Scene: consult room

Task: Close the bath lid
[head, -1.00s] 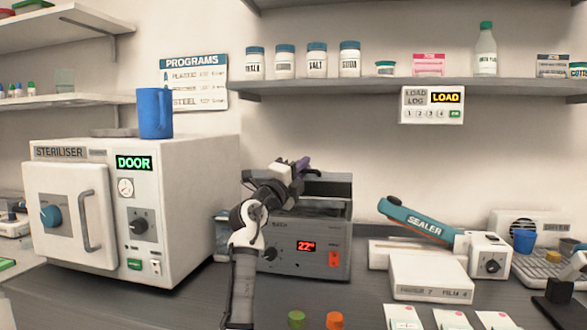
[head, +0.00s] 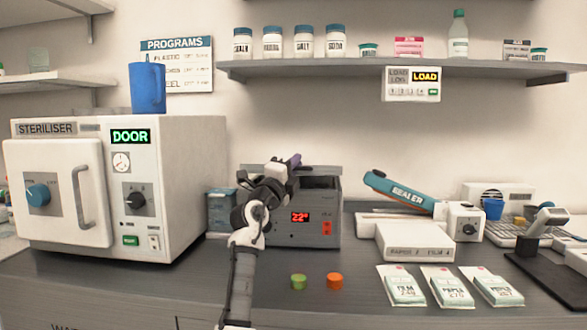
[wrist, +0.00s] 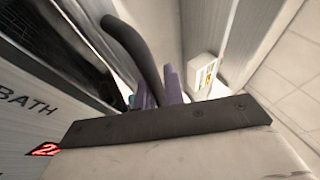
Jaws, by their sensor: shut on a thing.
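The grey bath (head: 318,232) stands on the counter in the middle of the head view, with a red 22° display. Its lid (head: 325,169) shows as a thin grey strip, raised above the dark opening at the back. My gripper (head: 294,161) is at the lid, its purple fingers partly hidden behind my wrist. In the wrist view, my gripper (wrist: 170,88) is shut at a dark curved handle (wrist: 135,42). The bath's front with its BATH label (wrist: 25,98) is at the left there. The exact finger contact is partly hidden.
The steriliser (head: 180,190) stands left of the bath, a blue box (head: 221,208) between them. The sealer (head: 400,193) is at the right. Green (head: 299,281) and orange (head: 335,280) pieces lie in front. A shelf (head: 350,72) hangs above.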

